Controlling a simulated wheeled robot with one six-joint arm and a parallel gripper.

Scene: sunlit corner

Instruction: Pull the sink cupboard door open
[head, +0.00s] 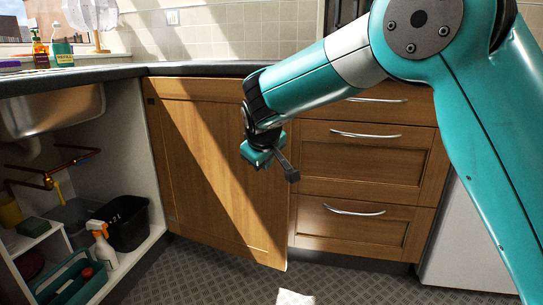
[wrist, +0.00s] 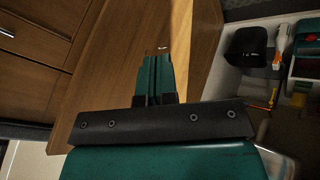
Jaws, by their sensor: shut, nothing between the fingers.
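The sink cupboard door (head: 215,150) is a wooden panel standing wide open in the head view, with a diagonal band of sunlight across it. Its lower right corner juts out over the floor. The open sink cupboard (head: 120,150) is at the left, with its inside in view. My gripper (head: 263,155) is in front of the door near its right side, fingers shut and empty. In the wrist view my gripper (wrist: 158,75) overlaps the door (wrist: 125,55), close to its lit edge. I cannot tell whether the fingers touch the door.
A metal sink bowl (head: 55,112), pipes, a black bin (head: 125,222) and a spray bottle (head: 102,245) are inside the cupboard. Drawers (head: 360,165) with metal handles stand right of the door.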

